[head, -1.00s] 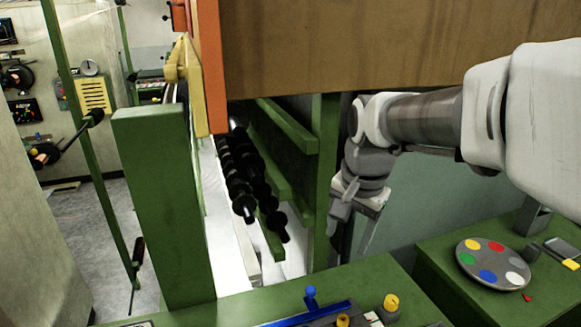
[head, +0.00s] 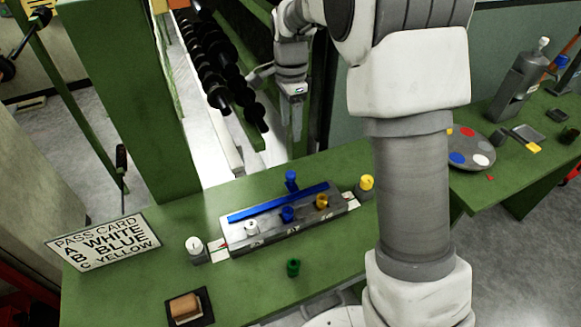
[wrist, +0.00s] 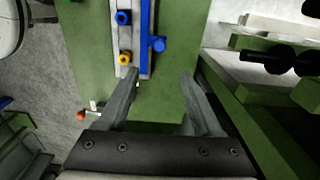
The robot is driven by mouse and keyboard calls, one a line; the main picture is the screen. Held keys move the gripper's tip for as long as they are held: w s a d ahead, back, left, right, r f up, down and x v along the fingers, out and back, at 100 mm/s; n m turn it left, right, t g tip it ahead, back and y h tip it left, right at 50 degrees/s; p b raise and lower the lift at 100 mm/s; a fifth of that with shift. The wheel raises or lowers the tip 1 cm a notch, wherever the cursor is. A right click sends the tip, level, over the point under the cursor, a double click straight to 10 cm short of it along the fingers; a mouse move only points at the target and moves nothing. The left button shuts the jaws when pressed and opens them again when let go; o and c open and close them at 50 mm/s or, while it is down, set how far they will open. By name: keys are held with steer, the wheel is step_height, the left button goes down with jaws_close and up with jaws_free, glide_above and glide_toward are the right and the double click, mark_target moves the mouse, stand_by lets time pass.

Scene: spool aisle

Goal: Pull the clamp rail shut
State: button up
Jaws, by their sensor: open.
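The clamp rail (head: 280,201) is a long blue bar along the far edge of a grey block on the green bench, with a blue knob (head: 291,178) standing on its far side. The wrist view shows the rail (wrist: 147,30) and its knob (wrist: 158,44) too. My gripper (wrist: 160,76) is open and empty, its fingertips a little short of the knob in that picture. The head view shows my gripper (head: 296,100) beyond the bench's far edge. Whether anything touches the rail I cannot tell.
White, blue (head: 287,214) and yellow (head: 321,201) pegs stand on the block. A white knob (head: 195,247), yellow knob (head: 366,183), green peg (head: 293,267) and pass card (head: 103,242) are on the bench. Dark spool rods (head: 215,70) lie beyond, left of my gripper.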

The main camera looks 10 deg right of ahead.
mark_target(291, 173)
step_height(291, 173, down, 16)
steer(key=shift+f, duration=0.1)
stand_by(0.4)
jaws_close()
stand_by(1.2)
